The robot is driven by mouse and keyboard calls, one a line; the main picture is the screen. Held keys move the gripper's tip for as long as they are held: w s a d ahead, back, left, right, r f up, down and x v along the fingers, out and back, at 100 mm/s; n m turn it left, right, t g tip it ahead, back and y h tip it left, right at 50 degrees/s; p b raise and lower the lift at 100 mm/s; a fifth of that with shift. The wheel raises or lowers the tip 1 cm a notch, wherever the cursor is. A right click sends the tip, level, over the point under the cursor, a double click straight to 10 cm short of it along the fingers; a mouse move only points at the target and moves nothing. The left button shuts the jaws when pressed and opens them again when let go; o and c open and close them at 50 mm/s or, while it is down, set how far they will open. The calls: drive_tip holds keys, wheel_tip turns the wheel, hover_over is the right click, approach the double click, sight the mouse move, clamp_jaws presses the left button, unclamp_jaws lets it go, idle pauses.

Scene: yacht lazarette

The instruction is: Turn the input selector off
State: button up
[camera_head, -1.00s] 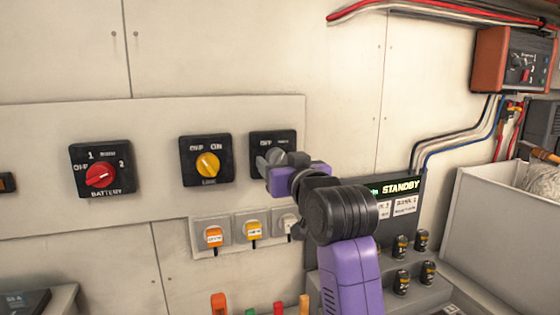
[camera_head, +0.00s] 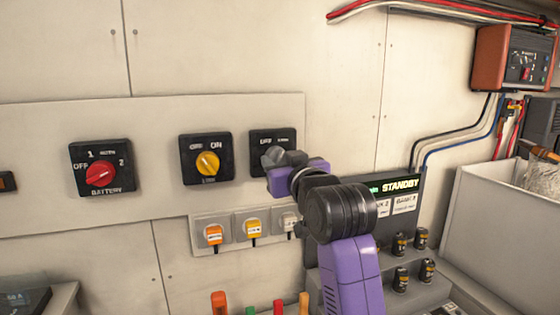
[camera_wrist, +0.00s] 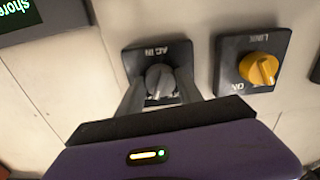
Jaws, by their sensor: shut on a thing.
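The input selector is a black square switch plate (camera_head: 284,138) on the wall panel, the rightmost of three. In the wrist view its plate (camera_wrist: 178,52) appears upside down, marked AC IN, with a grey knob (camera_wrist: 159,78). My gripper (camera_wrist: 160,88) has one finger on each side of the knob and is shut on it. In the head view my gripper (camera_head: 276,156) covers the knob and the lower part of the plate. The knob's exact pointing direction is hard to read.
Left of the selector are a yellow-knobbed LINK switch (camera_head: 207,163) and a red-knobbed BATTERY switch (camera_head: 100,174). Sockets with plugs (camera_head: 252,230) sit just below. A STANDBY display (camera_head: 401,186) and a pale bin (camera_head: 500,225) stand to the right.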

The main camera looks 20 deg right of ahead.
drive_tip(key=n+p, duration=0.1)
drive_tip(key=n, duration=0.4)
drive_tip(key=shift+d+r+n, duration=0.1)
drive_tip(key=shift+n, duration=0.3)
drive_tip(key=n+p, duration=0.1)
drive_tip(key=n, duration=0.4)
idle(0.4)
drive_tip(key=o, duration=1.4)
drive_tip(key=shift+c, duration=0.2)
drive_tip(key=s+b, duration=0.2)
drive_tip(key=s, duration=0.5)
drive_tip(key=shift+s, duration=0.4)
